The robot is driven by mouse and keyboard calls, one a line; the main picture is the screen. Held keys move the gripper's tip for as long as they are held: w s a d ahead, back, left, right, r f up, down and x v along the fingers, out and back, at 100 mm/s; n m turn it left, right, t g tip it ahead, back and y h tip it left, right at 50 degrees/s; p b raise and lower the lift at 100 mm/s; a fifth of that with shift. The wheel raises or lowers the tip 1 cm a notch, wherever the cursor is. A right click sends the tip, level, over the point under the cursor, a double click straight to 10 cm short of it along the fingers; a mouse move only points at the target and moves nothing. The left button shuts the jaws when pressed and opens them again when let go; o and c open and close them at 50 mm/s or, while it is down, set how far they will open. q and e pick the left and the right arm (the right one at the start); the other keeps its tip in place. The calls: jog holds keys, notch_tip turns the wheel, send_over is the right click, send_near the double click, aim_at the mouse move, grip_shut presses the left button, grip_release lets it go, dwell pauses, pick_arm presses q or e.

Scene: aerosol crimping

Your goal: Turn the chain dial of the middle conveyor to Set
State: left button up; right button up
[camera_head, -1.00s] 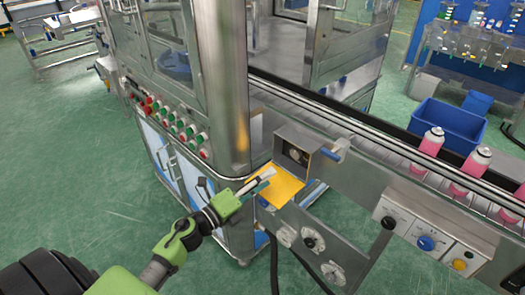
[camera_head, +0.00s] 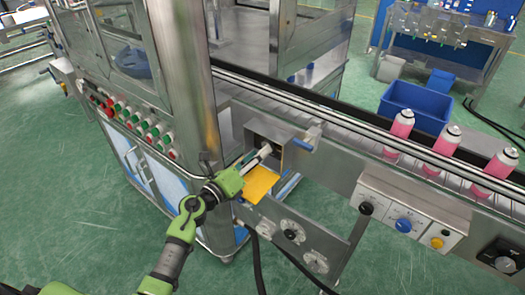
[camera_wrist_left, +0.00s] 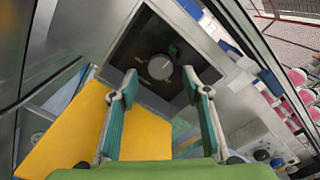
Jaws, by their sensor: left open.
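A dark-faced metal box (camera_head: 258,130) is fixed at the end of the conveyor (camera_head: 340,155). In the left wrist view a round grey dial (camera_wrist_left: 160,67) sits on the box's black panel (camera_wrist_left: 142,45). Its setting and lettering are too small to read. My left gripper (camera_head: 268,150) reaches toward this panel. In the left wrist view its two teal-padded fingers (camera_wrist_left: 160,85) are spread, with the dial ahead between their tips. They appear apart from the dial. In the head view the gripper partly covers the panel. My right gripper is not in view.
A yellow plate (camera_head: 261,184) lies just below the box. A control panel (camera_head: 405,217) with black, blue and yellow knobs is to the right, and another black dial (camera_head: 497,256) farther right. Pink cans (camera_head: 402,123) stand on the conveyor. A steel cabinet post (camera_head: 190,90) rises left of the box.

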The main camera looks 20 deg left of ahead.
pick_arm(q)
jog(key=shift+x, duration=1.5)
jog(key=shift+c, duration=0.4)
jog(key=c, duration=1)
jog(key=shift+r+n+p, duration=0.15)
jog(key=shift+n+p, duration=0.2)
jog(key=shift+n, duration=0.05)
jog(key=shift+c, duration=0.2)
jog(key=shift+n, duration=0.4)
jog(key=o, duration=1.1)
jog(key=shift+s+f, duration=0.15)
jog(key=shift+f, duration=0.05)
